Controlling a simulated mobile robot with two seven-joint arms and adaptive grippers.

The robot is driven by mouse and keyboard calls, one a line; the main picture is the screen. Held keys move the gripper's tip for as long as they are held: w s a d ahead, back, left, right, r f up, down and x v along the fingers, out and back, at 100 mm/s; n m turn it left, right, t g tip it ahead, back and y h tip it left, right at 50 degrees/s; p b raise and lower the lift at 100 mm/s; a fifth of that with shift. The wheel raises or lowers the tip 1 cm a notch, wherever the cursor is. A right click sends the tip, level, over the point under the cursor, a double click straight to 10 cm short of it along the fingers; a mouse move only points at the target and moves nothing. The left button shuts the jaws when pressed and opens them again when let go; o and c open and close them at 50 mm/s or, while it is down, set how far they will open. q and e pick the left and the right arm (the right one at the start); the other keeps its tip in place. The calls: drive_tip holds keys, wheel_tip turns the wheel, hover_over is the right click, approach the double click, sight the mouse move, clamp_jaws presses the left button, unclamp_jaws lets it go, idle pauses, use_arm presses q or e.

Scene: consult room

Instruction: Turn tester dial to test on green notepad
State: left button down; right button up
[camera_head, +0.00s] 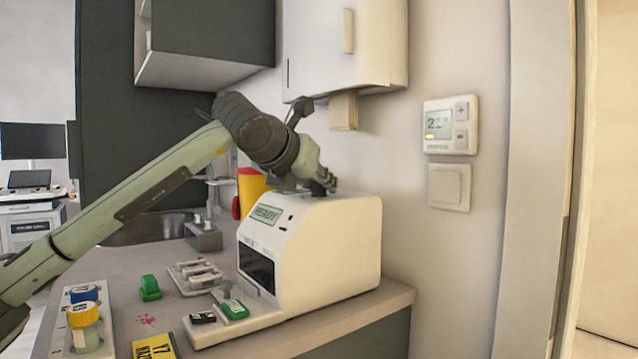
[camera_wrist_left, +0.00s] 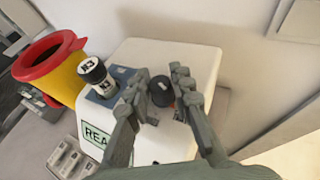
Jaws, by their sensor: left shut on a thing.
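The tester (camera_head: 325,250) is a white box with a sloped front, a dark window and a green label reading "READY", standing on the counter near the wall. My left gripper (camera_head: 318,180) reaches down onto its top from the left. In the left wrist view, the fingers of my left gripper (camera_wrist_left: 160,78) are closed around a dark round dial (camera_wrist_left: 161,96) with a reddish side and a small light mark on top. The dial is hidden in the head view. I cannot make out a green notepad. My right gripper is not in view.
A yellow sharps bin (camera_wrist_left: 58,72) with a red rim is behind. Colour-capped jars (camera_head: 84,325), a green item (camera_head: 150,288) and a yellow card (camera_head: 155,346) lie at the front left.

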use_arm(q)
drive_tip(key=shift+m+h, duration=0.3)
drive_tip(key=shift+a+m+g+h, duration=0.1)
drive_tip(key=shift+m+g+h, duration=0.4)
drive_tip(key=shift+m+h, duration=0.1)
drive_tip(key=shift+r+m+h+p, duration=0.1)
drive_tip(key=shift+m+h+p, duration=0.2)
drive_tip(key=shift+m+h, duration=0.1)
drive_tip(key=m+g+h+p, duration=0.2)
drive_tip(key=m+g+h, duration=0.2)
drive_tip(key=m+g, duration=0.1)
drive_tip(key=shift+p, duration=0.35)
drive_tip(key=shift+m+g+h, duration=0.4)
drive_tip(key=shift+m+g, duration=0.4)
drive_tip(key=shift+g, duration=0.1)
drive_tip(key=shift+m+g+h, duration=0.3)
drive_tip(key=shift+m+g, duration=0.9)
drive_tip(key=shift+g, duration=0.1)
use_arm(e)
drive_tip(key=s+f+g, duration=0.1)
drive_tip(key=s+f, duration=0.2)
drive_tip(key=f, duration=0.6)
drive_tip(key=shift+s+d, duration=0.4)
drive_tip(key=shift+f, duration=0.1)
use_arm(q)
drive_tip(key=c, duration=1.3)
unclamp_jaws()
drive_tip(key=shift+c, duration=0.2)
